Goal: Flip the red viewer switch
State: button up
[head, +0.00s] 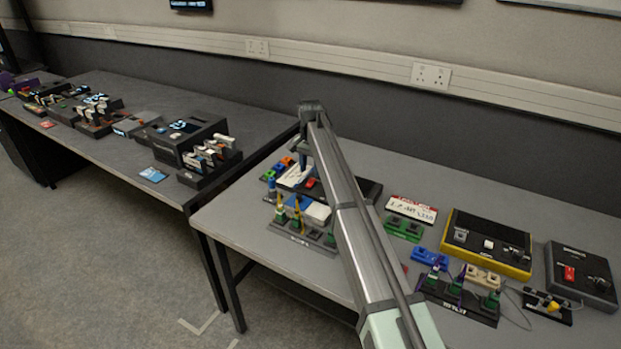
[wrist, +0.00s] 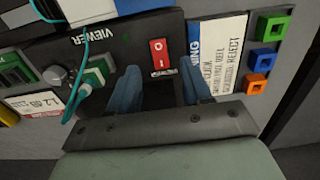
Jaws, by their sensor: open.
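The red viewer switch (wrist: 160,55) is a red rocker marked with a line and a circle. It sits on a dark box lettered VIEWER (wrist: 112,32), seen in the wrist view. In the head view the red switch (head: 310,183) is small, at the left part of the near table, beside my arm. My gripper (wrist: 158,78) is open and empty, with its two blue fingers apart. In the wrist view the switch shows between and just beyond the fingertips; I cannot tell whether they touch the box. In the head view my arm hides part of the viewer box (head: 370,188).
A white card (wrist: 215,50) and green, blue and orange blocks (wrist: 265,55) lie beside the box. A teal cable (wrist: 83,70) crosses near a green plug. A yellow-edged box (head: 487,243) and another box with a red switch (head: 580,275) stand right.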

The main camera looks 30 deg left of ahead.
aim_at(310, 182)
jog(key=shift+f, duration=2.2)
grip_shut()
